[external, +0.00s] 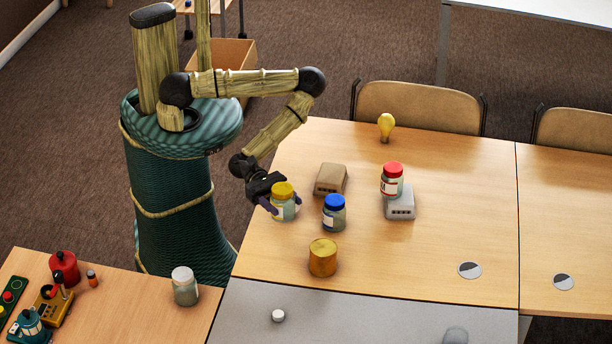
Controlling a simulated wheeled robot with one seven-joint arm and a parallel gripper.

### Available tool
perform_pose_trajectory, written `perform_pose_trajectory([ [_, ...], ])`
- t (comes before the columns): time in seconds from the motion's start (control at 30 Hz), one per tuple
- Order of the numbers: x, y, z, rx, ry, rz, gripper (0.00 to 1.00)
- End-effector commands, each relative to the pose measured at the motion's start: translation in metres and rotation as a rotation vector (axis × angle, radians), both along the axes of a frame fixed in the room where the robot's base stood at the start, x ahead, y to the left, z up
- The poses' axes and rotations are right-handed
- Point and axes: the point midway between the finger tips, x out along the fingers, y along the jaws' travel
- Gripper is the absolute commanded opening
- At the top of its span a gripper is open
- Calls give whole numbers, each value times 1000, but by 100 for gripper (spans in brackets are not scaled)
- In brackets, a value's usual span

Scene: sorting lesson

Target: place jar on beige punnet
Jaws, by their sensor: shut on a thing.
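My gripper (282,206) is shut on a glass jar with a yellow lid (284,196) and a pale label. The jar is upright at the left side of the table; whether its base touches the tabletop I cannot tell. The beige punnet (330,179) lies behind and to the right of the held jar, with small holes in its front side and nothing on it. A jar with a blue lid (334,213) stands right of my gripper. A jar with a red lid (392,181) stands on a grey punnet (401,208) farther right.
A gold tin (323,258) stands in front of the blue-lidded jar. A yellow bulb-shaped thing (386,126) is at the back edge. A white-lidded jar (185,287) stands on the left table. The wooden tabletop (450,200) right of the grey punnet is mostly clear.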

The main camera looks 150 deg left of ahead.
Motion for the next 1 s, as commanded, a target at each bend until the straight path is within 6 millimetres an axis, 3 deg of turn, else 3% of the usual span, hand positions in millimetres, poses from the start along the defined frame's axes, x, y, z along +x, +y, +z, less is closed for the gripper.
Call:
perform_pose_trajectory([
  [0.27,-31,107,14,12,-14,134,32],
  [0.4,-59,162,24,12,-12,204,32],
  [0.6,-107,228,39,10,-2,301,32],
  [0.8,-136,258,47,2,6,351,32],
  [1.0,-139,260,47,-1,6,354,32],
])
